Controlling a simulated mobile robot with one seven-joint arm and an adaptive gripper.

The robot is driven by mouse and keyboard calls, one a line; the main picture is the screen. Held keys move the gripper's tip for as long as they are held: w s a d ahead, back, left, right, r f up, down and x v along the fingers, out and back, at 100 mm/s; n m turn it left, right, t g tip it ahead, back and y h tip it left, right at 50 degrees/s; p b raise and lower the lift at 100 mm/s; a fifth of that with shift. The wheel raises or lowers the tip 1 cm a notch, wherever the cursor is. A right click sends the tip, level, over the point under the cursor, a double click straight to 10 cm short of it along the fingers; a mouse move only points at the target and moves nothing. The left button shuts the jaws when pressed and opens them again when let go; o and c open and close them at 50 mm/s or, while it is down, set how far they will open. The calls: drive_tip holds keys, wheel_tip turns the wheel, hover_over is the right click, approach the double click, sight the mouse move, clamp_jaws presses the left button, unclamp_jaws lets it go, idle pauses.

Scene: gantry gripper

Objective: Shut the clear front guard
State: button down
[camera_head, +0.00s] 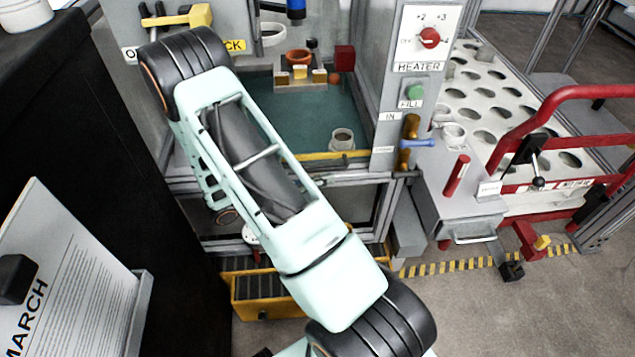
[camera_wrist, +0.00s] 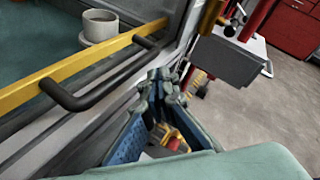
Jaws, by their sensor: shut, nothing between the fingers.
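The clear front guard has a yellow edge strip (camera_head: 335,155) that lies low across the front of the machine's opening. In the wrist view this yellow strip (camera_wrist: 85,62) runs diagonally, and a black bar handle (camera_wrist: 110,86) stands out beside it. Which side of the strip the clear panel lies on, I cannot tell. My gripper (camera_wrist: 165,82) is shut and empty, its fingertips together to the right of the handle, by the frame's corner post. The tips look apart from the handle.
A grey cup (camera_head: 342,139) stands inside the chamber behind the strip. A brass lever with a blue handle (camera_head: 417,143) sits on the right post, under the heater dial (camera_head: 430,38). A red-railed cart (camera_head: 590,95) stands right. A yellow crate (camera_head: 262,308) is below.

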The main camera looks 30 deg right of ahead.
sight(341, 176)
drive_tip(key=x, duration=0.5)
drive_tip(key=shift+d+b, duration=0.2)
drive_tip(key=shift+b, duration=0.2)
wheel_tip(341, 176, up, 29)
drive_tip(key=p, duration=2.1)
drive_tip(key=shift+f, duration=0.15)
